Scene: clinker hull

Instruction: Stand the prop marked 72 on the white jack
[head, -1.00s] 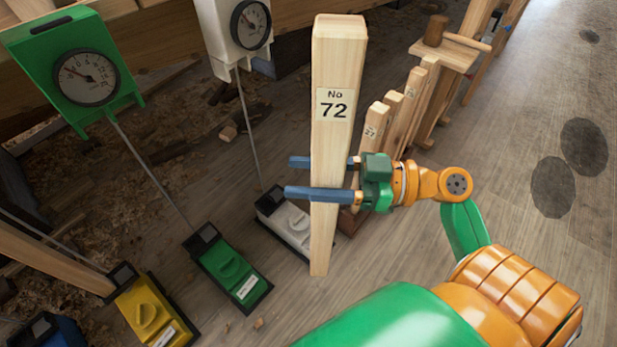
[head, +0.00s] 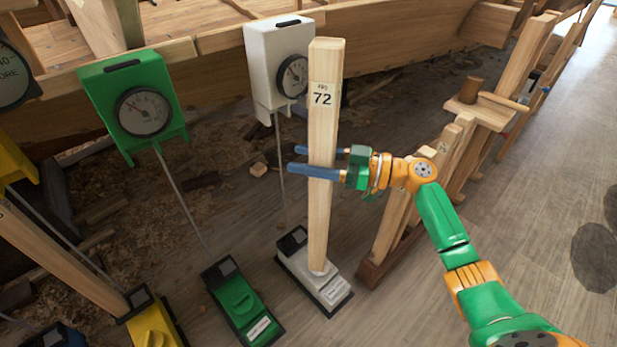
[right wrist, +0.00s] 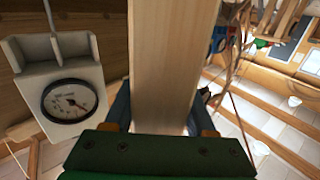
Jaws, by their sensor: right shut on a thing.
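The prop marked 72 (head: 321,130) is a long, pale wooden post with its number label near the top. My right gripper (head: 316,163) is shut on it at mid-height and holds it nearly upright. The prop also fills the middle of the right wrist view (right wrist: 172,60). The white jack (head: 330,292) sits on the floor, and the prop's lower end meets its top in the head view. I cannot tell whether they touch. The white gauge box (head: 272,60) stands on a thin rod behind the prop. My left gripper is not in view.
A green jack (head: 240,305) with a green gauge (head: 140,110) stands to the left, and a yellow jack (head: 152,325) farther left. A rack of wooden props (head: 400,215) is close on the right. The hull planking (head: 400,50) runs behind.

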